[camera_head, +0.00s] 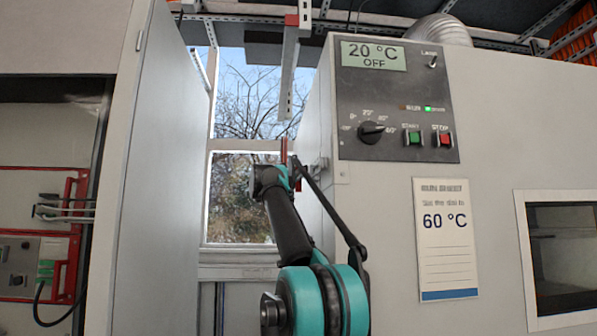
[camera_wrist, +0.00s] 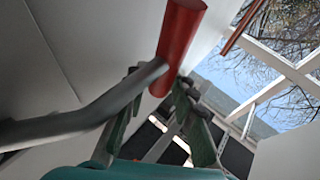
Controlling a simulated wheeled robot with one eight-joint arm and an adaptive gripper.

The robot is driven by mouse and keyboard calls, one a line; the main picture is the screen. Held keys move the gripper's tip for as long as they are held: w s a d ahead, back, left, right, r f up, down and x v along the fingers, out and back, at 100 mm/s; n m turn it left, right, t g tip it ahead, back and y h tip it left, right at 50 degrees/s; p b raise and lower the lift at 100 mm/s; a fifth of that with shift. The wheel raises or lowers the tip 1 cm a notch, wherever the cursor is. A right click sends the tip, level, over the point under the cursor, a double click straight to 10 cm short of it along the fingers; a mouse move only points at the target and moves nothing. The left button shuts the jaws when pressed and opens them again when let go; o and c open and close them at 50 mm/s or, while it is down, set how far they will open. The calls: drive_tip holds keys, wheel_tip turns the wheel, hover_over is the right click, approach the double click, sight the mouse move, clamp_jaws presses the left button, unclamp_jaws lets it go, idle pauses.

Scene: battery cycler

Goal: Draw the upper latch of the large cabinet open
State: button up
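A red, round latch handle (camera_wrist: 177,45) on a bent grey rod (camera_wrist: 85,120) fills the middle of the wrist view. The rod passes in front of my left-hand finger. My gripper (camera_wrist: 160,82) has its fingers apart, one on each side of the handle's lower end; I see no clear grip on it. In the head view my gripper (camera_head: 285,177) is up beside the left side wall of the large cabinet (camera_head: 390,185). A red upright bar (camera_head: 284,150) shows just above it, and a small metal fitting (camera_head: 318,165) sits at the cabinet edge. The fingertips are partly hidden.
The cabinet front has a control panel (camera_head: 398,100), a 60 °C note (camera_head: 445,238) and a window (camera_head: 562,260). A grey cabinet door or side (camera_head: 165,170) stands at left. The gap between them shows a window (camera_head: 235,195). A metal rail (camera_head: 290,75) hangs above.

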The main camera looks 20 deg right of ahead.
clamp_jaws()
